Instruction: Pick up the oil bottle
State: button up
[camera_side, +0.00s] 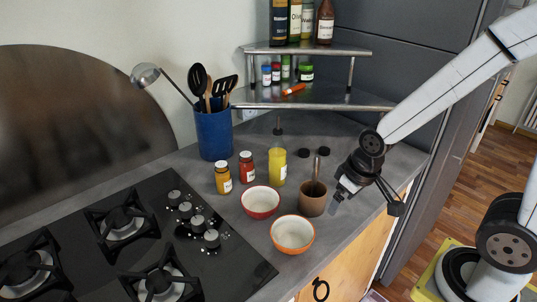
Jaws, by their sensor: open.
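A yellow bottle (277,167), which looks like the oil bottle, stands upright on the grey counter with a small pale label. My gripper (367,197) is open and empty at the counter's right edge. It is to the right of the yellow bottle and apart from it, with a brown mortar (312,204) between them.
A red bowl (261,202) and an orange-rimmed bowl (292,234) sit in front of the bottle. Two spice jars (246,167) (223,178) stand left of it, near a blue utensil holder (213,134). A two-tier shelf (330,98) overhangs behind. A black hob (150,240) fills the left.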

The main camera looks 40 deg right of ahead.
aim_at(277, 154)
jog(key=shift+r, duration=0.1)
jog(key=w+r+v, duration=0.1)
jog(key=w+v, duration=0.1)
jog(key=v, duration=0.8)
jog(key=w+d+r+n+t, duration=0.1)
jog(key=w+d+t, duration=0.4)
jog(key=w, duration=0.4)
jog(key=w+d+r+n+t, duration=0.15)
jog(key=w+d+t, duration=0.3)
jog(key=w, duration=0.45)
notch_tip(277, 154, down, 14)
jog(key=a+n+y, duration=0.2)
jog(key=n+y, duration=0.2)
jog(key=y, duration=0.3)
jog(key=shift+g, duration=0.35)
jog(key=shift+r+x, duration=0.2)
jog(key=shift+x, duration=1.9)
jog(key=shift+r+x, duration=0.2)
jog(key=shift+x, duration=1.95)
jog(key=shift+w, duration=0.25)
